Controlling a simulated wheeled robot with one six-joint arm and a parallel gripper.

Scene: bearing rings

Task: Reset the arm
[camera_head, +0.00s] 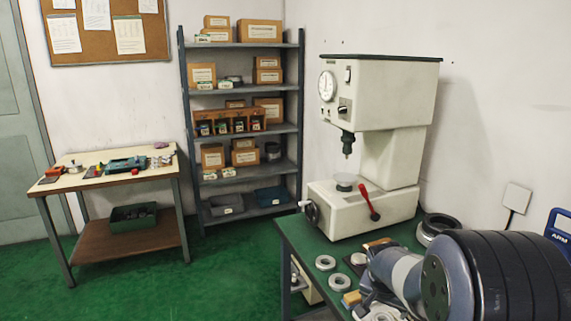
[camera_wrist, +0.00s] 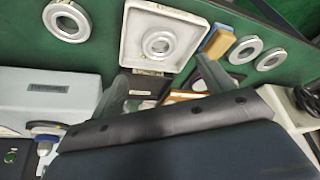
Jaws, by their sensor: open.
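My gripper (camera_wrist: 160,80) shows in the wrist view as two grey fingers set wide apart on a dark bar, open with nothing held between them. It hangs over the green bench. Beyond the fingers, a pale square tray (camera_wrist: 128,55) holds a metal ring (camera_wrist: 158,43). One ring (camera_wrist: 67,19) lies left of the tray and two rings (camera_wrist: 245,49) (camera_wrist: 270,59) lie to the right. In the head view my arm reaches over the bench from the lower right, and I cannot make out the fingers there.
A white press (camera_head: 375,150) with a red lever stands on the green bench (camera_head: 303,240). Rings (camera_head: 325,262) (camera_head: 339,283) lie in front, and a thicker ring (camera_head: 437,226) lies beside it. Shelves (camera_head: 240,130) and a side table (camera_head: 110,175) stand behind. Green floor between is clear.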

